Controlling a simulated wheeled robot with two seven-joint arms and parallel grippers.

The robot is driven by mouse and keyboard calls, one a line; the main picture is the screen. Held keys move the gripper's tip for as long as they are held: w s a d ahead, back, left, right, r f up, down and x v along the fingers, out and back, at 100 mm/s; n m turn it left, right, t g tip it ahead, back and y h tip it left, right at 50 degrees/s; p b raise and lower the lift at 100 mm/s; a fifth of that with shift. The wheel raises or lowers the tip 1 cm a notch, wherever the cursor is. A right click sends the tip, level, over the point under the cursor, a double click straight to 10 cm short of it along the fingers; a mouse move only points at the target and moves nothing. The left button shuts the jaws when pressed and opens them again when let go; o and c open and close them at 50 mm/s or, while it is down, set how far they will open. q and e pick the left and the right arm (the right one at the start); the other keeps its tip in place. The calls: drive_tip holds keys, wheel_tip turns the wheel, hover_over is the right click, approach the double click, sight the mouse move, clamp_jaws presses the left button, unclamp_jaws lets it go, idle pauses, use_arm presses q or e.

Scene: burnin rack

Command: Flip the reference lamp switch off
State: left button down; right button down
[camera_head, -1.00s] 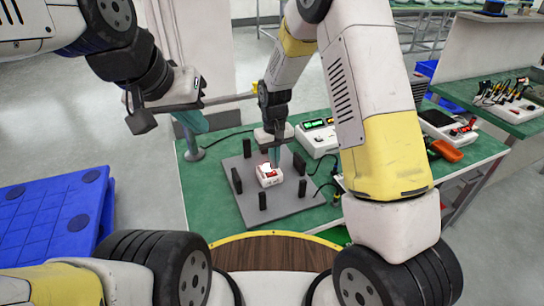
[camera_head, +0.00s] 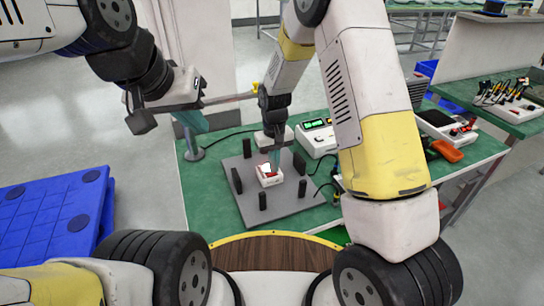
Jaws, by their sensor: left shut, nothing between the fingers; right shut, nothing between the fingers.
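The reference lamp switch is a small white box with a red rocker (camera_head: 268,175). It sits on a grey plate (camera_head: 285,205) with several black posts, on the green bench. My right gripper (camera_head: 275,156) is shut and points down at the switch box, with its teal fingertips at or just above the box's far side. I cannot tell whether they touch the rocker. My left gripper (camera_head: 193,122) is shut and empty, up to the left of the plate, away from the switch.
A white instrument with a green display (camera_head: 318,137) stands behind the plate. An orange-handled tool (camera_head: 447,151) and another device (camera_head: 443,125) lie at the bench's right. A blue pallet-like platform (camera_head: 50,215) is at the left. The black posts stand close around the switch.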

drive_tip(key=shift+f, duration=0.3)
drive_tip(key=shift+r, duration=3.55)
drive_tip(key=s+d+r+m+t+y, duration=0.1)
drive_tip(key=s+d+r, duration=0.3)
drive_tip(key=r, duration=0.5)
drive_tip(key=s+d+r+m+t+y, duration=0.1)
drive_tip(key=s+d+r+t, duration=0.1)
drive_tip(key=s+d+r, duration=0.5)
drive_tip(key=s+d+r+m+t, duration=0.2)
drive_tip(key=s+r, duration=0.5)
drive_tip(key=s, duration=0.4)
drive_tip(key=shift+d+r+t, duration=0.2)
drive_tip(key=shift+d+t, duration=0.4)
drive_tip(key=shift+s+d, duration=0.1)
drive_tip(key=shift+s, duration=0.05)
